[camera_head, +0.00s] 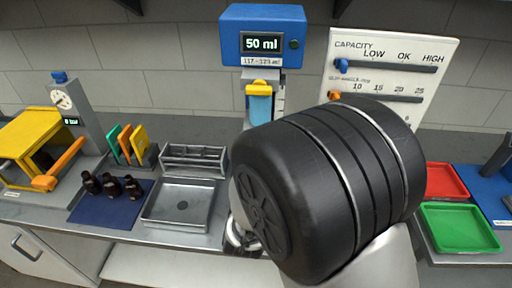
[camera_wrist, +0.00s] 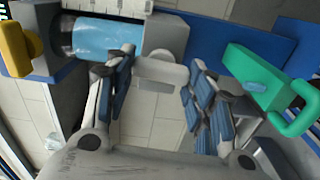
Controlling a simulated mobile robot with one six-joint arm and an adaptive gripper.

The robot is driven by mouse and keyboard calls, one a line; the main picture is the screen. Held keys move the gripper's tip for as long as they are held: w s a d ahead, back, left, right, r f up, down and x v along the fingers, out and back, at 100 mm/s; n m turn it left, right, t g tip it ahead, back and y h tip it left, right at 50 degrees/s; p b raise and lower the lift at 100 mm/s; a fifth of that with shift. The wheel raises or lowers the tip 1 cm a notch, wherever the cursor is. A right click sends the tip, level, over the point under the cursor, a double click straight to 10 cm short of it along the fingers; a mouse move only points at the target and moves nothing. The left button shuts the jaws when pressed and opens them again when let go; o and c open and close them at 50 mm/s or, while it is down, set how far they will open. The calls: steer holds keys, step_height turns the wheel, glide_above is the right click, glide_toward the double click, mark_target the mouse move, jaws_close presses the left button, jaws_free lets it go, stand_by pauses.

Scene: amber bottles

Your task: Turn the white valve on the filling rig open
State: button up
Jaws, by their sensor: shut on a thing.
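The filling rig (camera_head: 262,32) stands at the back middle in the head view, a blue box reading 50 ml above a cylinder of blue liquid (camera_head: 260,108). That cylinder also shows at the upper left of the wrist view (camera_wrist: 103,38). The white valve (camera_wrist: 162,72) is a pale rounded handle beside the cylinder's end in the wrist view. In the head view my dark arm link hides the valve and most of the gripper.
A yellow knob (camera_wrist: 14,48) and a green handle (camera_wrist: 265,85) flank the fingers. Dark bottles (camera_head: 112,186) stand on a blue mat at left, beside a metal tray (camera_head: 183,204). Red (camera_head: 444,181) and green (camera_head: 458,227) trays lie at right.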

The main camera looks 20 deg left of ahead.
steer(key=shift+r, duration=0.1)
steer(key=o, duration=1.1)
steer(key=shift+c, duration=0.2)
steer(key=v, duration=0.7)
steer(key=shift+s, duration=0.25)
